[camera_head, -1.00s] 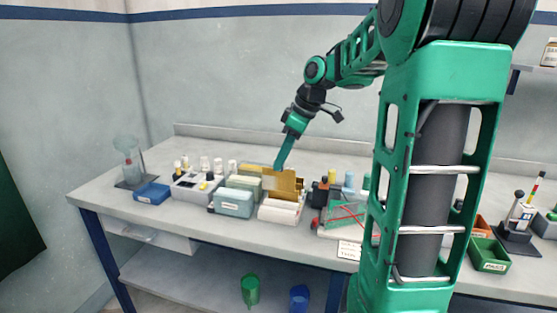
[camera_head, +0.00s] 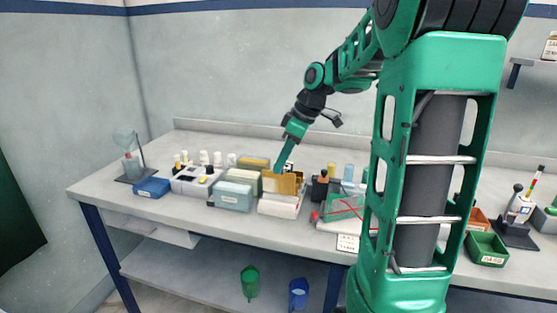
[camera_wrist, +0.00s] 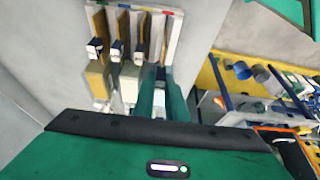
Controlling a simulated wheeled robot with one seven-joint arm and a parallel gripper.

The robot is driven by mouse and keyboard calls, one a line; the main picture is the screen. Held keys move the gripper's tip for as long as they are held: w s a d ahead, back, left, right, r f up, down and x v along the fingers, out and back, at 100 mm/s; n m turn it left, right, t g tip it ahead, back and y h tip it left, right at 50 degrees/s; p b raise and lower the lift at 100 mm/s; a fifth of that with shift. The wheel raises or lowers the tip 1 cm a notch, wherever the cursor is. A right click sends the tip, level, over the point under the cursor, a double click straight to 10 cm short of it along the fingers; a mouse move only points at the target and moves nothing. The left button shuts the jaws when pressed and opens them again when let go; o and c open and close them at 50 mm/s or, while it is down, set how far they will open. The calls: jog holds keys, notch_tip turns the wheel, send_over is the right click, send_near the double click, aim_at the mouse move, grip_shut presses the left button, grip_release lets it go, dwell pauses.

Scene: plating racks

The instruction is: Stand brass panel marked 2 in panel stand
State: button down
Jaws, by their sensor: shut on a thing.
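A brass panel (camera_head: 280,184) stands upright in the head view, with its lower edge at or just over the white block-like panel stand (camera_head: 278,206). My gripper (camera_head: 280,168) comes down from above and is shut on the panel near its top edge. A second brass-coloured edge shows just right of it; I cannot tell if it is a separate panel.
Pale grey-green boxes (camera_head: 231,195) stand close to the left. A grey tray with small bottles (camera_head: 195,181) is farther left, beside a blue box (camera_head: 152,187). Dark and coloured bottles (camera_head: 320,187) stand close to the right. A green bin (camera_head: 487,248) is far right.

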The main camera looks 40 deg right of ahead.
aim_at(282, 178)
jog(key=shift+f, duration=2.75)
jog(key=c, duration=1.7)
grip_release()
jog(key=v, duration=1)
jog(key=shift+s+d+r, duration=0.1)
jog(key=shift+r, duration=0.15)
